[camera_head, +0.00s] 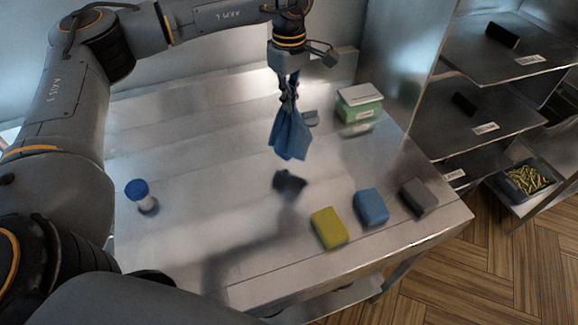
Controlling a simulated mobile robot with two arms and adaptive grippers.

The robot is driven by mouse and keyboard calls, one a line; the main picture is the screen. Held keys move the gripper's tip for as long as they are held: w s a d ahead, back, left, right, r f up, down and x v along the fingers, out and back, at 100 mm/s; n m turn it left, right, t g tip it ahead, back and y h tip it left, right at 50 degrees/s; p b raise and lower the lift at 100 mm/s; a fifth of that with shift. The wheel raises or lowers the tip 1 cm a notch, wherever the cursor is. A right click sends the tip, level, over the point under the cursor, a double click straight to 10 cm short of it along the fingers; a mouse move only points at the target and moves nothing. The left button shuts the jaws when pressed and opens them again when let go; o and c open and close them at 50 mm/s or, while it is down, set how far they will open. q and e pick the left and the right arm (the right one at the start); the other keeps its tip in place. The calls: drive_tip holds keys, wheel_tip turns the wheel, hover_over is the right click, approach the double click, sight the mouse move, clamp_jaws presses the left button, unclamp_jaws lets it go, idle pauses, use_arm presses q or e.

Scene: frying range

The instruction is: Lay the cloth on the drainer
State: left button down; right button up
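My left gripper (289,92) is shut on the top of a blue cloth (291,136). The cloth hangs down in loose folds above the steel worktable (200,175), clear of its surface, with a dark shadow below it. I cannot make out a separate drainer with certainty; the worktop is flat metal with long lines across it. A small grey object (311,118) is partly hidden behind the cloth. My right gripper is not in view.
A green and white box (359,108) stands at the back right. A yellow block (329,228), a blue block (371,207) and a grey block (419,197) lie near the front right edge. A blue-capped bottle (140,195) stands at left. Shelves (490,100) rise at right.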

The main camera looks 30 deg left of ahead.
use_arm(q)
drive_tip(key=shift+w+a+n, duration=2.65)
drive_tip(key=shift+w+n, duration=2.9)
drive_tip(key=shift+n, duration=0.45)
drive_tip(key=s+d+f, duration=0.3)
drive_tip(key=s+f, duration=0.3)
drive_tip(key=s+d+f, duration=0.3)
drive_tip(key=s+f, duration=0.3)
drive_tip(key=s, duration=0.1)
drive_tip(key=s+d+f, duration=0.3)
drive_tip(key=s+f, duration=0.2)
drive_tip(key=s, duration=0.2)
drive_tip(key=shift+d+f, duration=0.25)
drive_tip(key=shift+f, duration=0.15)
drive_tip(key=shift+w, duration=0.1)
drive_tip(key=c, duration=1.1)
unclamp_jaws()
